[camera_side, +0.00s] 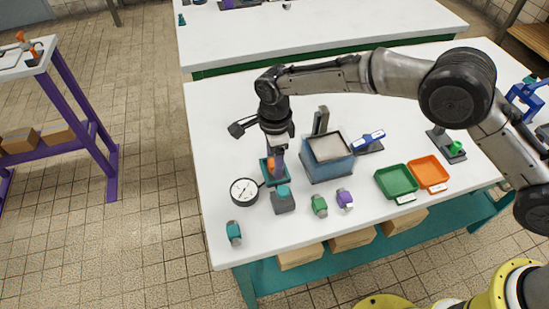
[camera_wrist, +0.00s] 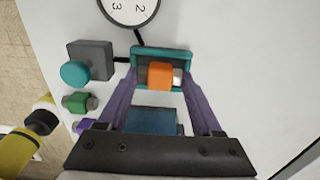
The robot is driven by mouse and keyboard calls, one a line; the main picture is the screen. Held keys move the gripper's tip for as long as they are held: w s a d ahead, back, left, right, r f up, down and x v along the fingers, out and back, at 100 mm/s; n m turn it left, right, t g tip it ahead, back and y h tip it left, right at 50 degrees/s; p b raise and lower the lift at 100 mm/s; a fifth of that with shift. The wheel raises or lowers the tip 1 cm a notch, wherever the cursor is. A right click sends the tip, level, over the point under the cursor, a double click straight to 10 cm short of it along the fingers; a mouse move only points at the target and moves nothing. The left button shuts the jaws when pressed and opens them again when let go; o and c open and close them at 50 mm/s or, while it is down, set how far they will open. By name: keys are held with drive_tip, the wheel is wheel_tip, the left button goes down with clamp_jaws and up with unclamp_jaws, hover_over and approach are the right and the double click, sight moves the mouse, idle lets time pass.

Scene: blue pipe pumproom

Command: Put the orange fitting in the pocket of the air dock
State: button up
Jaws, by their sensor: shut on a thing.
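The orange fitting (camera_wrist: 159,77) is a small block with a pale metal end on its right. It also shows in the side view (camera_side: 271,164). My gripper (camera_wrist: 161,78) is shut on the fitting, with a purple finger on either side. The air dock (camera_wrist: 150,50) is a teal-rimmed holder with a dark pocket. In the side view, the dock (camera_side: 284,179) lies right under my gripper (camera_side: 275,164). The fitting is over or in the pocket; I cannot tell whether it touches the bottom. The fingers hide part of the dock.
A round gauge (camera_side: 244,192) and a grey block with a teal knob (camera_side: 283,202) stand close by the dock. A blue-grey box (camera_side: 329,160) is to its right. Green (camera_side: 319,205) and purple (camera_side: 344,199) fittings lie in front, with green (camera_side: 397,181) and orange (camera_side: 429,172) trays further right.

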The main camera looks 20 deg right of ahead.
drive_tip(key=shift+f, duration=0.15)
drive_tip(key=o, duration=1.5)
drive_tip(key=shift+r, duration=6.2)
